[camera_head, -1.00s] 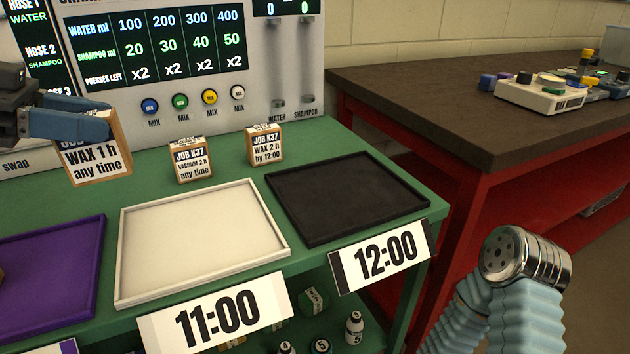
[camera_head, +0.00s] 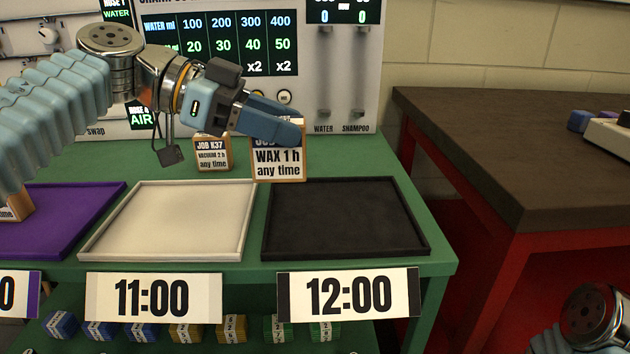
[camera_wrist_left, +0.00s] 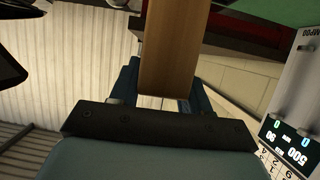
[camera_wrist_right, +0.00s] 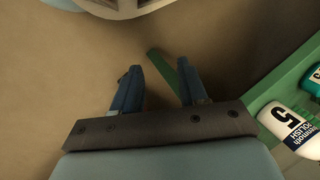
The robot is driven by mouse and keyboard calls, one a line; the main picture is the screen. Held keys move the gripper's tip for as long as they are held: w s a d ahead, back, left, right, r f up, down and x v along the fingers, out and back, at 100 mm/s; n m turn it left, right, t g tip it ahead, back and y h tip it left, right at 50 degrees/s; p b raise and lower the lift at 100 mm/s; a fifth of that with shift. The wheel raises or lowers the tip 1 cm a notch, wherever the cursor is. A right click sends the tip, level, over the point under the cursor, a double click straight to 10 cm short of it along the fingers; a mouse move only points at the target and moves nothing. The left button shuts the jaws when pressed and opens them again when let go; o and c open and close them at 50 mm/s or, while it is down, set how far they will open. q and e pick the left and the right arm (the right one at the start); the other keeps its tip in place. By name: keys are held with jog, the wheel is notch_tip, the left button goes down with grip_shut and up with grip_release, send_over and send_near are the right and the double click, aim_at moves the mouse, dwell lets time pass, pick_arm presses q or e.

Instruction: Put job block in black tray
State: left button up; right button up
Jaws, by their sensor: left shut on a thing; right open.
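My left gripper (camera_head: 285,125) is shut on a wooden job block (camera_head: 278,163) labelled "WAX 1 h any time". It holds the block above the back edge of the black tray (camera_head: 345,218); the block's wooden side fills the middle of the left wrist view (camera_wrist_left: 172,50). The black tray is empty, with a 12:00 card (camera_head: 350,295) in front. The "WAX 2 h" block is not visible now. My right gripper (camera_wrist_right: 160,90) is open and empty in the right wrist view.
An empty white tray (camera_head: 170,220) with an 11:00 card stands left of the black tray. A purple tray (camera_head: 60,225) holding a block is further left. The control panel (camera_head: 345,60) rises behind the bench. A brown-topped red table (camera_head: 510,150) stands at right.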

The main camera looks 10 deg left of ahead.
pick_arm(q)
jog(key=w+f+b, duration=0.1)
jog(key=w+f, duration=0.1)
jog(key=f, duration=0.1)
jog(key=w+d+f+b, duration=0.1)
jog(key=f, duration=0.2)
jog(key=w+d+f+b, duration=0.1)
jog(key=w+f+b, duration=0.1)
jog(key=f, duration=0.1)
jog(key=shift+w+f, duration=0.3)
jog(key=shift+r, duration=0.15)
jog(key=o, duration=1.1)
